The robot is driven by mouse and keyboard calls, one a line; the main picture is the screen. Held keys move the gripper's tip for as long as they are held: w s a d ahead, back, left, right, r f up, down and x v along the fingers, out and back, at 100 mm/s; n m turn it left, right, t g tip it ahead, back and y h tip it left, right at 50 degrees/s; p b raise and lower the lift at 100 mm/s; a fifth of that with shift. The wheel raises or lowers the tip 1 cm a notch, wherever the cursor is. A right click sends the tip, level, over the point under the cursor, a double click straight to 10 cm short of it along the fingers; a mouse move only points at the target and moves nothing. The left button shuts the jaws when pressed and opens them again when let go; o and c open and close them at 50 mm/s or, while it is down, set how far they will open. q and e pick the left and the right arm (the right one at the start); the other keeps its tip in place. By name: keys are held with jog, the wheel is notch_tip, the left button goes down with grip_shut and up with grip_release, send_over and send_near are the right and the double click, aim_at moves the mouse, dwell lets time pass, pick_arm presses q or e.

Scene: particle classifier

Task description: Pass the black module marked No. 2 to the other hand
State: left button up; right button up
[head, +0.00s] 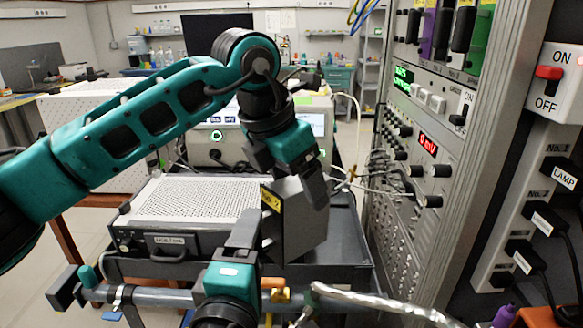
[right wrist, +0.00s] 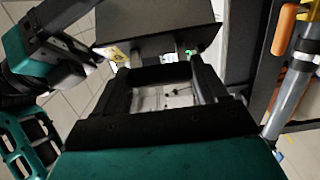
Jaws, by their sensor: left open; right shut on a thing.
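The black module marked No. 2 (head: 302,232) is a dark box with a yellow label at its upper left corner. It is held up in front of the cart. My right gripper (head: 256,236) is shut on its near left side. In the right wrist view the module (right wrist: 155,28) spans the top, beyond the fingertips of my right gripper (right wrist: 162,72). My left gripper (head: 302,178) is open at the module's upper edge, its fingers pointing down. I cannot tell whether they touch it. Part of my left gripper (right wrist: 75,50) shows beside the module in the right wrist view.
A perforated instrument (head: 190,200) sits on a dark cart (head: 345,250) behind the module. A rack panel (head: 415,150) with knobs, displays and cables stands close on the right. A power strip (head: 510,225) with plugs is further right. A blue-grey pipe (head: 150,296) crosses below.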

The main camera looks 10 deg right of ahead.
pick_arm(q)
jog(key=shift+c, duration=0.4)
jog(key=c, duration=1.2)
jog(key=shift+r, duration=0.1)
jog(key=shift+c, duration=0.4)
pick_arm(e)
jog(key=o, duration=1.6)
jog(key=shift+c, duration=0.2)
